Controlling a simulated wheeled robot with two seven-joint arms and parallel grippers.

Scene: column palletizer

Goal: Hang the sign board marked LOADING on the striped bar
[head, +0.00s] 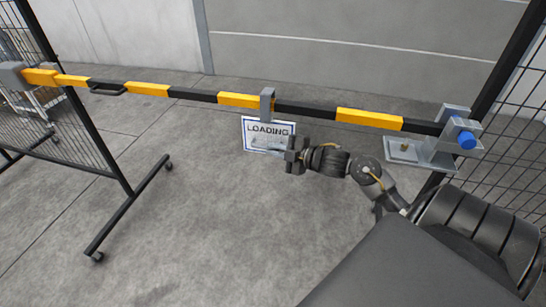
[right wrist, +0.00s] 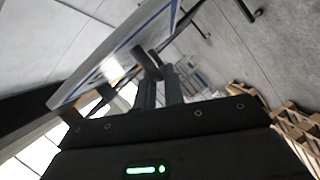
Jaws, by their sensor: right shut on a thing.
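The LOADING sign board (head: 262,128), white with a blue border, is upright just below the middle of the striped bar (head: 363,118). Its grey hook (head: 267,101) overlaps the black-and-yellow bar and rises slightly above it; I cannot tell whether the bar bears its weight. My right gripper (head: 288,156) is shut on the board's lower right part. In the right wrist view the board (right wrist: 118,52) shows as a tilted pale panel at the fingers (right wrist: 152,68). My left gripper is out of view.
The bar ends in a grey bracket with a blue knob (head: 467,140) at right and a grey block (head: 11,76) at left. A black handle (head: 108,91) is on the bar's left part. Wheeled mesh fence panels (head: 70,120) flank it. The floor below is clear.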

